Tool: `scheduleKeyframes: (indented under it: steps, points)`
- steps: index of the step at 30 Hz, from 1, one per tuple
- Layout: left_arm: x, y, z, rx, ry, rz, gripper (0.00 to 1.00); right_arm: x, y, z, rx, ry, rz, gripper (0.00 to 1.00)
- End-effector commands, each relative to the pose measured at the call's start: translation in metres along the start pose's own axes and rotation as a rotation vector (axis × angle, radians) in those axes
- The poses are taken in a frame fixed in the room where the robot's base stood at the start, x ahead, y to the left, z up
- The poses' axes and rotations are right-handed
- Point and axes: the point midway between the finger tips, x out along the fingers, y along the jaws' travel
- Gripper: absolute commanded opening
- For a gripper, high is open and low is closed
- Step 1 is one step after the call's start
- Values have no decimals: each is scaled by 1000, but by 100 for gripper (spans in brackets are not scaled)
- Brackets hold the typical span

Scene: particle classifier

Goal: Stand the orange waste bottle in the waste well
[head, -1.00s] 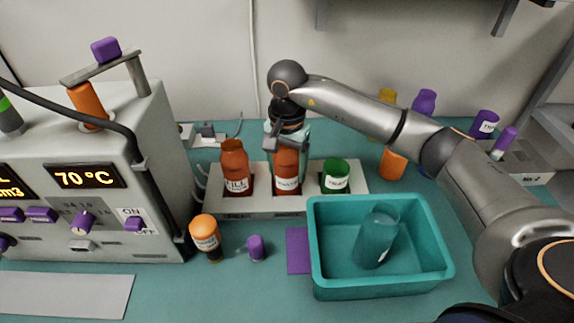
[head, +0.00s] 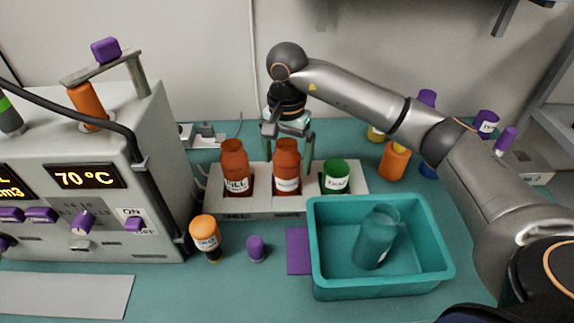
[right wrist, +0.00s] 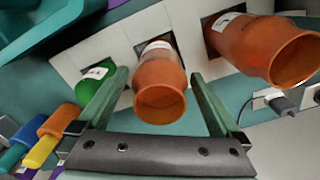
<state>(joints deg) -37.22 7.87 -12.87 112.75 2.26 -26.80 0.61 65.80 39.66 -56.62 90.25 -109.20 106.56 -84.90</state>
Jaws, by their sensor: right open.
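The orange waste bottle (head: 287,168) stands upright in the middle well of the white rack; its label is partly readable. In the right wrist view the bottle (right wrist: 160,80) shows its open mouth towards me. My right gripper (right wrist: 159,78) is open, with one finger on each side of the bottle and visible gaps between. In the head view the gripper (head: 289,148) is above and behind the bottle, its fingers partly hidden by it. My left gripper is not in view.
An orange fill bottle (head: 235,168) and a green tray-labelled cup (head: 335,177) stand in the neighbouring wells. A teal bin (head: 432,282) holding a teal bottle is in front right. A capped orange bottle (head: 206,236) and a purple cap (head: 256,248) are in front left.

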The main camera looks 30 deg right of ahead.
Motion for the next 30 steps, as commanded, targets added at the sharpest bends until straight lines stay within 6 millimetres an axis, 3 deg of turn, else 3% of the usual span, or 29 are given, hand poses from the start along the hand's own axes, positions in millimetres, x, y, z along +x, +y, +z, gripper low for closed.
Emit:
scheduleKeyframes:
  steps: [6,12,18,30]
  points:
    - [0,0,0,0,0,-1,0,-51,-1,0,0,2,-4,100]
    - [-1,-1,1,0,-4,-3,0,-81,0,0,0,1,-1,100]
    - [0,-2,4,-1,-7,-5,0,-91,0,0,0,-1,0,100]
    - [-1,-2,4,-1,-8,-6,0,-90,0,0,0,-1,1,100]
